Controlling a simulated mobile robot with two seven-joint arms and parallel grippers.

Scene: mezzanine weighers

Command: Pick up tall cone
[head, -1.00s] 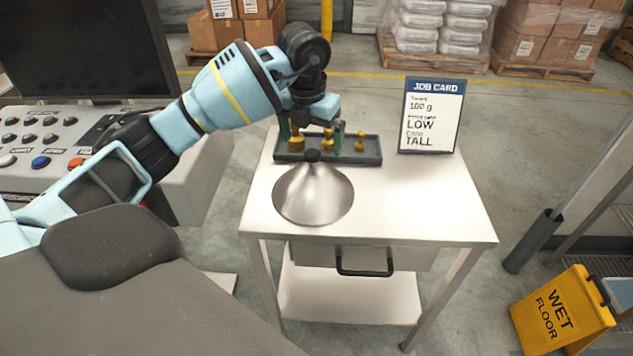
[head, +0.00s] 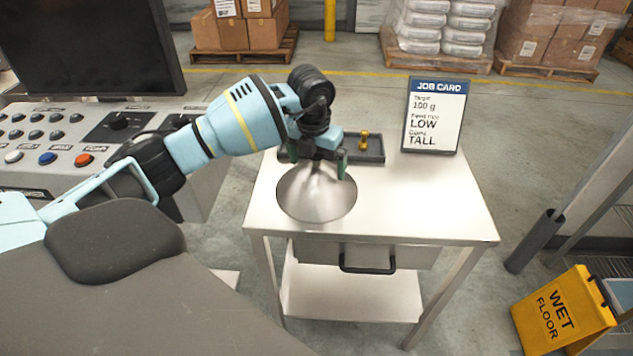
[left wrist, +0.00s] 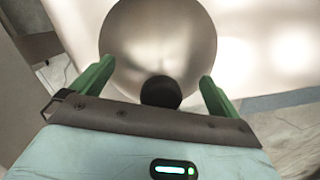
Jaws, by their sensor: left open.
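The tall cone (head: 316,196) is a shiny metal cone standing upright on the white table (head: 420,205). Its tip is hidden behind my left gripper in the head view. In the left wrist view the cone (left wrist: 158,45) shows from above, with its black knob (left wrist: 161,92) between the two green fingers. My left gripper (head: 317,172) is open over the cone's top, one finger on each side of the knob, and I see a gap between each finger and the knob. It also shows in the left wrist view (left wrist: 155,88). My right gripper is in neither view.
A dark tray (head: 372,157) with a brass weight (head: 363,140) stands behind the cone, partly hidden by my gripper. A job card (head: 433,115) reading LOW and TALL stands at the back right. The table's right half is clear. A control panel (head: 75,140) is at left.

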